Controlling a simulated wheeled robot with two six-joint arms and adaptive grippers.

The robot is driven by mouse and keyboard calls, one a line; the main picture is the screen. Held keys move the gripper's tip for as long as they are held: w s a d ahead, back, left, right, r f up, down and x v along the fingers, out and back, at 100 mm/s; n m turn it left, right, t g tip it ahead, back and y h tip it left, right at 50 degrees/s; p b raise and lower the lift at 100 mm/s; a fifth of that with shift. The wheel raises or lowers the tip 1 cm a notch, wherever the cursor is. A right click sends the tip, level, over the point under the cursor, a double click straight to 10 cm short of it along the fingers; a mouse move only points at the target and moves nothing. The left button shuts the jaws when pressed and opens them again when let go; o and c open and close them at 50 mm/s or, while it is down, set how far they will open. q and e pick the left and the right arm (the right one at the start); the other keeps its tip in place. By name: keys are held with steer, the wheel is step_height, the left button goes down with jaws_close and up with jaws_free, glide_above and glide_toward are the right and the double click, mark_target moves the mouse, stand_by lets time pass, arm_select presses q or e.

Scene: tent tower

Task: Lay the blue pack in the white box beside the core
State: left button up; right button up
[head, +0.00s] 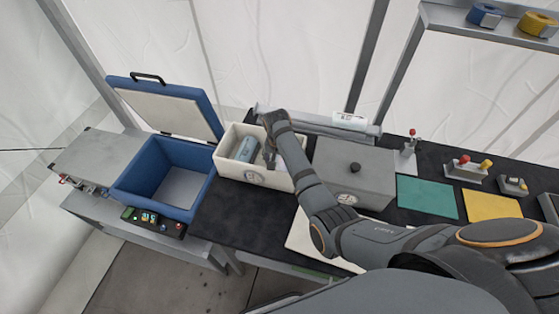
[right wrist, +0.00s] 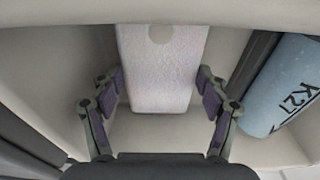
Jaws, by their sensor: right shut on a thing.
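The white box (head: 255,177) stands on the black table mat, left of the middle in the head view. My right gripper (head: 270,157) reaches down into it. In the right wrist view, my right gripper is shut on a pale, frosted whitish pack (right wrist: 160,75), one finger on each side; it looks whitish rather than blue. The pack's lower end is between the fingers, inside the box walls. The core (head: 247,148) shows left of the gripper in the head view. My left gripper is not in view.
An open blue cooler (head: 150,201) stands left of the box, lid raised. A grey lidded case (head: 350,182) stands to the right, behind my right forearm. Green (head: 427,197) and yellow (head: 492,206) mats lie further right. Dark mat is free in front of the box.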

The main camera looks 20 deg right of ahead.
mark_target(278, 167)
steer(key=shift+f, duration=0.15)
steer(key=o, duration=1.1)
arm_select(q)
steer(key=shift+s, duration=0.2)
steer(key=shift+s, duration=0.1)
arm_select(e)
steer(key=shift+r, duration=0.55)
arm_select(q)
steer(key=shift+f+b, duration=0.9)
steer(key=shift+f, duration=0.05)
arm_select(e)
steer(key=r, duration=0.7)
steer(key=s+r, duration=0.1)
steer(key=r, duration=0.3)
steer(key=shift+a+r, duration=0.1)
steer(key=shift+a, duration=0.3)
steer(key=shift+s, duration=0.1)
